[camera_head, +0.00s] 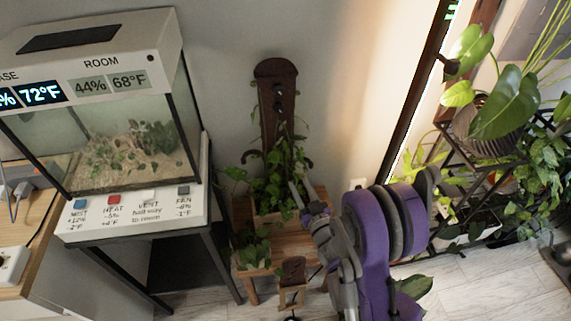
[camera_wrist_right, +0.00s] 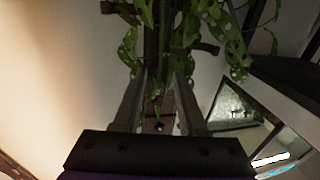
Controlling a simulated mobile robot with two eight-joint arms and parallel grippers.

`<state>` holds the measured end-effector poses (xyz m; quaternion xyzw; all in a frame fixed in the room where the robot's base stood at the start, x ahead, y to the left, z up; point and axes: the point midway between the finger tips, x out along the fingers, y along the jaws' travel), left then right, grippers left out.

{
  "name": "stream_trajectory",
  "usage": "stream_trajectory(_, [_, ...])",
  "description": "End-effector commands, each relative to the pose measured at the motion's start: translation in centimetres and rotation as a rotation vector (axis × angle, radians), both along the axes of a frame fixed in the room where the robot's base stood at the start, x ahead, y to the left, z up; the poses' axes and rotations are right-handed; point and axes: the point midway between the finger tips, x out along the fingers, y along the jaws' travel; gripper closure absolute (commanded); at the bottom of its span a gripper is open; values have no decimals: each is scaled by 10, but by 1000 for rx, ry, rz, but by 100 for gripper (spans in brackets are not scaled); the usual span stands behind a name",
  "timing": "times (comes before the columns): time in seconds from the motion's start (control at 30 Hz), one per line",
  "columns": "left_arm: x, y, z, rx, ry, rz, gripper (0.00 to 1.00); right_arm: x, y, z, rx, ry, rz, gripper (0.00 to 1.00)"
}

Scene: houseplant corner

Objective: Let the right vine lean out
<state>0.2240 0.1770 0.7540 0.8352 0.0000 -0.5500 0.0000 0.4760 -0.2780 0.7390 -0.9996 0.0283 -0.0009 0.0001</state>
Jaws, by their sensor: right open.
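A dark wooden backboard (camera_head: 276,85) with round knobs and a side hook at each side stands behind a leafy planter (camera_head: 270,217). Green vines (camera_head: 285,180) climb its lower part; which stem is the right vine is hard to tell. In the wrist view, the vines (camera_wrist_right: 187,25) hang from the top of the picture, with leaves on both sides of the dark board. My right gripper (camera_head: 301,192) is at the right side of the foliage. Its fingers are apart (camera_wrist_right: 158,95), with a thin leafy tip and the board showing between or behind them; contact is unclear. My left gripper is out of view.
A glass terrarium (camera_head: 125,135) on a black-framed stand is at the left. A small potted plant (camera_head: 253,250) and a small wooden stand (camera_head: 292,275) are in front of the planter. A black plant rack (camera_head: 480,160) with several plants stands at the right.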

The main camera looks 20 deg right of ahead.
Motion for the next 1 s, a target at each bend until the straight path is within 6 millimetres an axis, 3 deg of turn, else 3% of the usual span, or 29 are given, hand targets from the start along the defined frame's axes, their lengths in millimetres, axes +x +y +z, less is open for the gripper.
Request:
stream_trajectory(0.1, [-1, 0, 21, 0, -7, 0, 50, 15, 0, 5, 0, -2, 1, 59])
stream_trajectory(0.23, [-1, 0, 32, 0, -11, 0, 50, 42, -2, 4, 0, 0, 1, 59])
stream_trajectory(0.5, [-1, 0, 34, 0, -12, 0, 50, 85, -4, 0, 1, 1, 0, 59])
stream_trajectory(0.93, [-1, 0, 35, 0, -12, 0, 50, 97, -5, 0, 0, 1, -1, 59])
stream_trajectory(1.0, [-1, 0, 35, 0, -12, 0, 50, 97, -5, 0, 0, 1, -1, 68])
